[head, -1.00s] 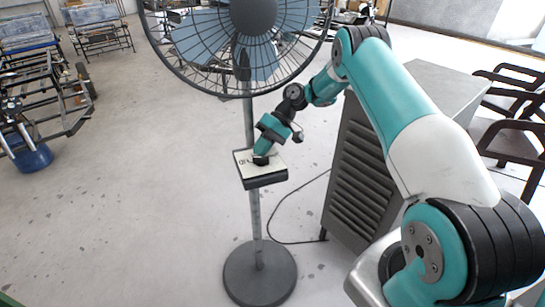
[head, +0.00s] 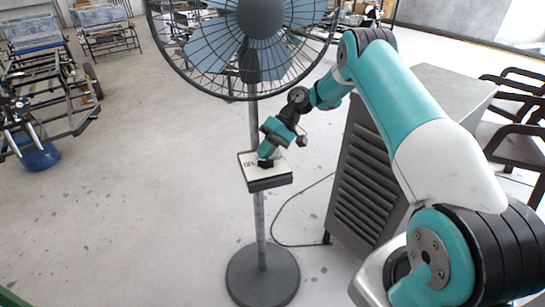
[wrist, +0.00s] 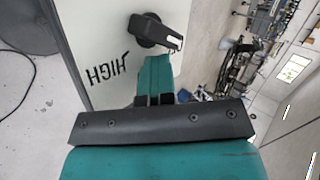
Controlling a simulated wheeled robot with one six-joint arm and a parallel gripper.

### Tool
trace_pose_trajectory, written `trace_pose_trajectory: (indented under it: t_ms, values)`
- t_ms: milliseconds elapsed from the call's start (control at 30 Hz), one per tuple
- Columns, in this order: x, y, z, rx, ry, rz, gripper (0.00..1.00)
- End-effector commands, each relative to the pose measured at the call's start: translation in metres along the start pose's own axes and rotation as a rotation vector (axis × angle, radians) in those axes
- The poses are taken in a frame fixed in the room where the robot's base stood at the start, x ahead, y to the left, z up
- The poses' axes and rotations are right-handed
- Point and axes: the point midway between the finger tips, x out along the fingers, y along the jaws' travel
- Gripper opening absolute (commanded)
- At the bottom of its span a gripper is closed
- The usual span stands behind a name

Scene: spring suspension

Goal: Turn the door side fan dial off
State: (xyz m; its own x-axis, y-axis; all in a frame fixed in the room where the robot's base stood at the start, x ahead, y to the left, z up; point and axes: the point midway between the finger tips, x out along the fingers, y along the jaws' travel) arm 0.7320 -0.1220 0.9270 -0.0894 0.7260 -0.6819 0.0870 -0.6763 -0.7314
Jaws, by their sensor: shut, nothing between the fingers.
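The pedestal fan (head: 262,18) stands in front of me, with a control box (head: 270,184) on its pole. The box's white top panel carries a black dial (head: 266,163), mostly hidden by my gripper in the head view. In the wrist view the dial (wrist: 150,29) has a pale pointer bar towards the right of the picture. My gripper (head: 266,152) is shut and empty. Its teal fingertips (wrist: 155,62) are right beside the dial; I cannot tell whether they touch it.
A grey louvred cabinet (head: 368,170) stands right of the fan, under my arm, with dark chairs (head: 515,135) beyond it. Metal frames stand at the left; the floor between is clear.

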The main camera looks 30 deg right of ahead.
Motion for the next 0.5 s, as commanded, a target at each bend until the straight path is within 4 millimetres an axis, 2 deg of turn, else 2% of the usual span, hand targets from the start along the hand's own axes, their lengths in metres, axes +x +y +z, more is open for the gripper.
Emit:
trace_pose_trajectory:
  t_ms: [33,300,433,500]
  values:
    - [0.008,-0.006,0.004,-0.006,-0.018,-0.014,0.00]
    - [0.017,-0.013,0.010,-0.007,-0.025,-0.014,0.00]
    - [0.013,-0.013,0.010,-0.006,-0.026,-0.010,0.00]
    - [0.004,-0.013,0.009,-0.006,-0.022,-0.007,0.00]
